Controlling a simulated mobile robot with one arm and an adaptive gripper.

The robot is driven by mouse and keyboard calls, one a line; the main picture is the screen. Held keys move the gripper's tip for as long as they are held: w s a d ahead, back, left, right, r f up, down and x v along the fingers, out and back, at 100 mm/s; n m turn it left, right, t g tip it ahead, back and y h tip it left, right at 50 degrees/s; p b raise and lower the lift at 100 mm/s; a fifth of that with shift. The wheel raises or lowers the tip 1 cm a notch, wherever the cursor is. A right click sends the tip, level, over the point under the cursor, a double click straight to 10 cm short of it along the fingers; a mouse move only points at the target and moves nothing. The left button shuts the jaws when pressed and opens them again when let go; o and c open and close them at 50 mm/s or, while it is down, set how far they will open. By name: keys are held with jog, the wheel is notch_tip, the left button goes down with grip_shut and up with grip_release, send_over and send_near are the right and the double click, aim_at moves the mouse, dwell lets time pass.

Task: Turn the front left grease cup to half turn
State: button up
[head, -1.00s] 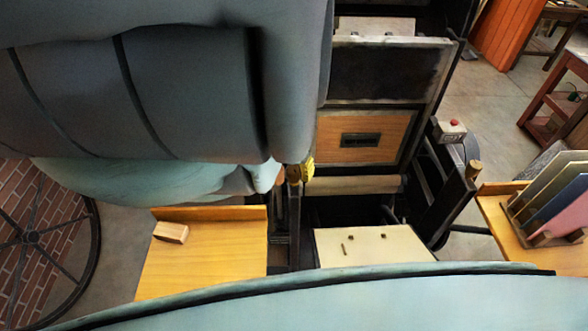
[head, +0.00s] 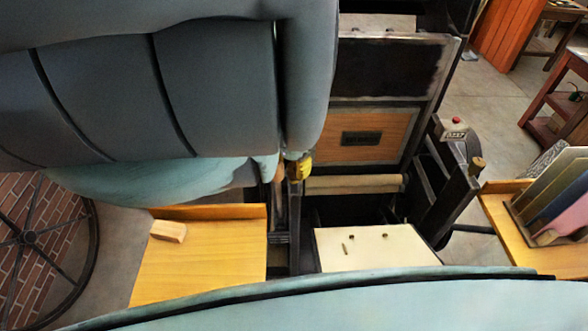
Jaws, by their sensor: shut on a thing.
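The front left grease cup (head: 303,165) is a small yellow-brass knob on top of the dark left front post of the press. My gripper (head: 288,168) is at this cup, reaching it from the left, and is shut on it. My large grey-teal arm covers the upper left of the head view and hides most of the fingers. The cup's turn mark cannot be read.
A similar brass cup (head: 478,164) tops the right front post. A red button box (head: 454,129) is nearby. A yellow wooden shelf (head: 200,262) with a wood block (head: 168,231) lies left, and a cream board (head: 375,250) lies in front.

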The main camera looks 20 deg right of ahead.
aim_at(293, 166)
jog(key=o, duration=1.2)
jog(key=shift+d+r, duration=0.1)
jog(key=shift+r, duration=0.65)
jog(key=r, duration=0.7)
jog(key=shift+w+a+r, duration=0.1)
jog(key=shift+a+r, duration=0.1)
jog(key=shift+r, duration=0.2)
jog(key=shift+d+r, duration=0.1)
jog(key=shift+r, duration=1.2)
